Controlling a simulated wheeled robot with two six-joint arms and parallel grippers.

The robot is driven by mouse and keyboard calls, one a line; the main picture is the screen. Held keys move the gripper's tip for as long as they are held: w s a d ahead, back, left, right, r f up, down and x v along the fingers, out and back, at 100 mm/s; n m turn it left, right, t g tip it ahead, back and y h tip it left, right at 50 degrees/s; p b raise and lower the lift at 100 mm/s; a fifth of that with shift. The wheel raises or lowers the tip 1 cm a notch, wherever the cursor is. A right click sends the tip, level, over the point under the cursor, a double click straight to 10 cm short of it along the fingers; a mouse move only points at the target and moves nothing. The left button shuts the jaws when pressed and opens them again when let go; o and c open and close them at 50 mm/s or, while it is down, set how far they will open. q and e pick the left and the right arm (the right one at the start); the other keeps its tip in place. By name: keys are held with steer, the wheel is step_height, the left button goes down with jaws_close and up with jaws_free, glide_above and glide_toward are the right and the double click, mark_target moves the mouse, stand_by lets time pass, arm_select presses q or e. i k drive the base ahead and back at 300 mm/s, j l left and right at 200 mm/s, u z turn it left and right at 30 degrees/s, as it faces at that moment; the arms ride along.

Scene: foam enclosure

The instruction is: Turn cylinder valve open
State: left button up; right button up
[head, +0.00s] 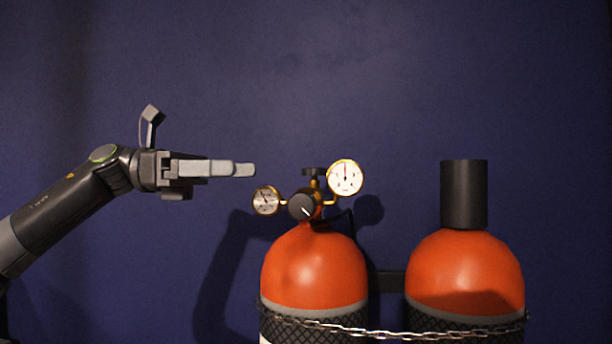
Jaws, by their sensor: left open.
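Two orange gas cylinders stand upright side by side. The left cylinder (313,268) carries a brass regulator with a black round knob (302,206) facing me, which has a white mark. A small gauge (266,200) is on its left and a larger gauge (345,177) on its upper right. A dark valve handwheel (315,171) sits on top of the brass stem. My left gripper (243,170) points right, open and empty, at about the handwheel's height in the picture. A gap separates its fingertips from the handwheel. My right gripper is not in view.
The right cylinder (464,270) has a tall black cap (464,194). A metal chain (385,334) runs across the front of both cylinders. A plain dark blue wall (300,70) stands behind. The space above the cylinders is clear.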

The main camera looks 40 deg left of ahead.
mark_target(315, 172)
steer(key=i+j, duration=0.3)
steer(key=j, duration=0.15)
steer(key=i+j, duration=0.35)
steer(key=j, duration=0.15)
